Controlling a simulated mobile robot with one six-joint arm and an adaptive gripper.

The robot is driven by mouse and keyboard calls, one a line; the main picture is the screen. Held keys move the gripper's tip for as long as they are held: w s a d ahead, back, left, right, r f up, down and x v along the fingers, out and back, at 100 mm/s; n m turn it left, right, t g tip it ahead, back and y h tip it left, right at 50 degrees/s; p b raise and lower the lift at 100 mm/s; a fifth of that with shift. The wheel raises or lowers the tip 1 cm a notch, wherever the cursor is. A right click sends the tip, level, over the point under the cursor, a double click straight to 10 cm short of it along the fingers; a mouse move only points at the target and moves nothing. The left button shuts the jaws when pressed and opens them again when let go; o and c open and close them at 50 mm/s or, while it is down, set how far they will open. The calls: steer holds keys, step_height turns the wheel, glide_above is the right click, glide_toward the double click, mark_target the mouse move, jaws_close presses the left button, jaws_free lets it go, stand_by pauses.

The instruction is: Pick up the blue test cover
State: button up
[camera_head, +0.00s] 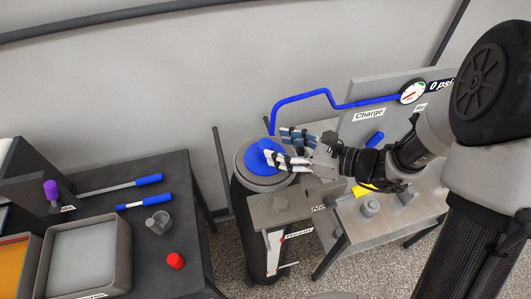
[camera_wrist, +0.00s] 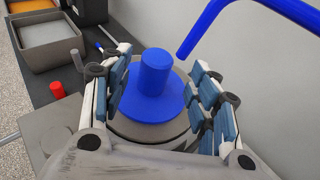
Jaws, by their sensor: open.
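The blue test cover (camera_head: 264,157) is a round disc with a raised knob, sitting on top of the tall dark cylinder (camera_head: 240,205). It also shows in the wrist view (camera_wrist: 155,85), upright and centred between my fingers. My gripper (camera_head: 290,150) reaches in from the right at the cover. In the wrist view my gripper (camera_wrist: 160,95) is open, with one finger on each side of the knob. A gap shows between the knob and each finger. In the head view the fingers hide part of the cover's right side.
A blue pipe (camera_head: 300,97) rises behind the cylinder and runs right to a gauge (camera_head: 412,92). A dark table (camera_head: 110,175) on the left holds blue-handled tools, a clear cup and a red cap (camera_head: 175,261). A grey bench (camera_head: 400,215) stands below my arm.

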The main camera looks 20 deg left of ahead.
mark_target(272, 145)
steer(key=x, duration=0.5)
steer(key=shift+s+a+p, duration=0.2)
steer(key=shift+p, duration=0.1)
steer(key=shift+d, duration=0.1)
steer(key=shift+r, duration=0.1)
jaws_close()
stand_by(0.4)
step_height(272, 145, up, 20)
steer(key=p, duration=0.2)
stand_by(0.6)
